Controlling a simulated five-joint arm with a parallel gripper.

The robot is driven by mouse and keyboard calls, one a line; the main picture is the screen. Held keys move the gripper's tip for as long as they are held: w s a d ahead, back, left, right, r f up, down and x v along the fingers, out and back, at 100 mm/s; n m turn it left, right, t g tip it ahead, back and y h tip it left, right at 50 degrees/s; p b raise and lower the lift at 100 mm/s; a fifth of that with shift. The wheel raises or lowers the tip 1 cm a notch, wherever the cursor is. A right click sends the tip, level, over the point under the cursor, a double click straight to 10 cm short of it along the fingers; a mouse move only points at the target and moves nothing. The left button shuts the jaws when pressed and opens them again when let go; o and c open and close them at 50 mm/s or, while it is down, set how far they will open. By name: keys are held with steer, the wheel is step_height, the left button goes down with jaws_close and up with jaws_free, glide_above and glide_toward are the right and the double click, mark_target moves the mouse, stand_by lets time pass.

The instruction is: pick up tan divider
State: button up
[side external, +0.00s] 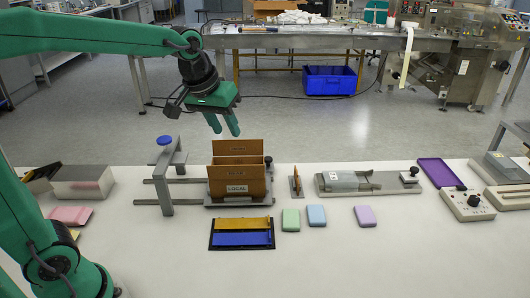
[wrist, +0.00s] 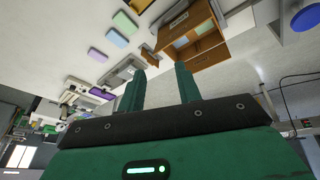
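Tan-brown upright panels stand in a brown box (side external: 237,196) with a "LOCAL" label on its front. The rear panel (side external: 236,146) rises highest, and another labelled panel stands in front of it. A small tan piece (side external: 296,182) stands upright in a small holder right of the box. I cannot tell which of these is the tan divider. My gripper (side external: 223,127) is open and empty above and behind the box, apart from it. In the wrist view my gripper's two fingers (wrist: 160,70) are spread, with the box (wrist: 200,42) beyond them.
A frame with a blue knob (side external: 164,141) stands left of the box. Blue and yellow strips lie in a black tray (side external: 212,246) in front. Green, blue and lilac blocks (side external: 365,216) lie to the right. The front right table is clear.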

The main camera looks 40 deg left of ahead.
steer(key=w+d+f+n+g, duration=0.1)
steer(key=w+f+n, duration=0.35)
steer(key=w, duration=0.85)
steer(key=g, duration=0.1)
glide_toward(296, 172)
steer(key=f, duration=0.2)
steer(key=shift+w+d+f, duration=0.1)
steer(key=shift+w+f, duration=0.15)
steer(key=shift+f, duration=1.05)
steer(key=shift+w+d+f, duration=0.1)
steer(key=shift+w+f, duration=0.15)
steer(key=shift+f, duration=1)
steer(key=shift+w+f, duration=0.25)
steer(key=shift+f, duration=1.05)
jaws_close()
